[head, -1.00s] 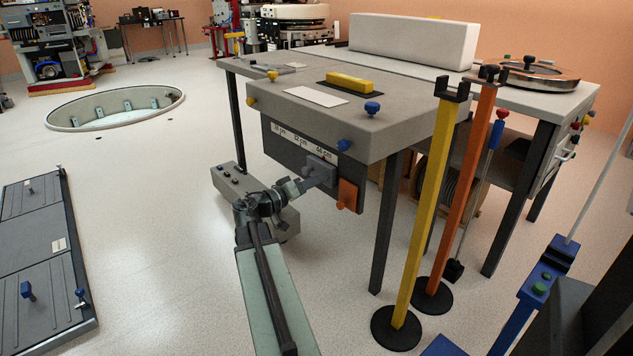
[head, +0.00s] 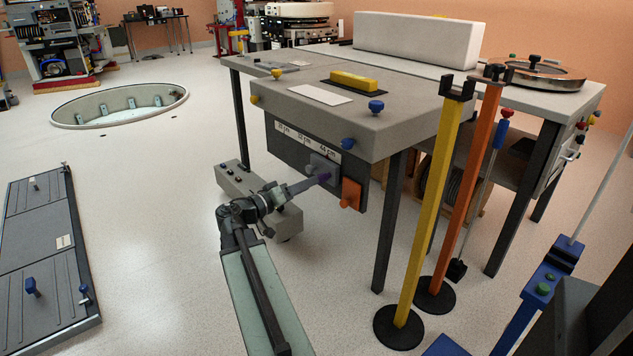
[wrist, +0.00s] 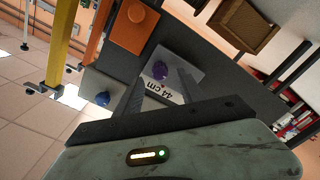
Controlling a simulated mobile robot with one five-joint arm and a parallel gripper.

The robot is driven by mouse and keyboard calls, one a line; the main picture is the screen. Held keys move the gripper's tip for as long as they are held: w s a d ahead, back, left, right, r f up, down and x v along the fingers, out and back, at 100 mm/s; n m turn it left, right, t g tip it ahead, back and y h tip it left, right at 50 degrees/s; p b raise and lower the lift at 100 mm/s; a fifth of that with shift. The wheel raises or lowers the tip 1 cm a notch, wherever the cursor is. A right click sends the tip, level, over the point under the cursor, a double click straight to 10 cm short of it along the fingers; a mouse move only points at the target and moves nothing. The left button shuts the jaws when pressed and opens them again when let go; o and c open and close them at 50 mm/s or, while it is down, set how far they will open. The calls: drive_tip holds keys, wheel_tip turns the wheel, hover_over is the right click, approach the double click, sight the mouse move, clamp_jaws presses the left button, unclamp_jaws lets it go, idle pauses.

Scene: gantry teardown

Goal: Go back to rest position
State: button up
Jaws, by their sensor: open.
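My gripper (head: 308,184) is at the dark front panel (head: 283,142) of the grey bench (head: 390,130). Its jaws are open, just in front of a grey square plate (head: 325,163) with a purple knob (head: 323,177). In the wrist view the purple knob (wrist: 160,70) stands free beyond the gripper fingers (wrist: 150,98), with nothing held. A white scale label (wrist: 168,90) reading "44 cm" lies beside the plate. The exact gap between the fingers and the knob is hard to tell.
An orange block (head: 351,194) sits right of the plate. A yellow post (head: 432,210) and an orange post (head: 470,190) stand on round bases to the right. A dark panel (head: 40,250) lies on the left floor.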

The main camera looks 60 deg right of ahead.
drive_tip(key=shift+v, duration=1.15)
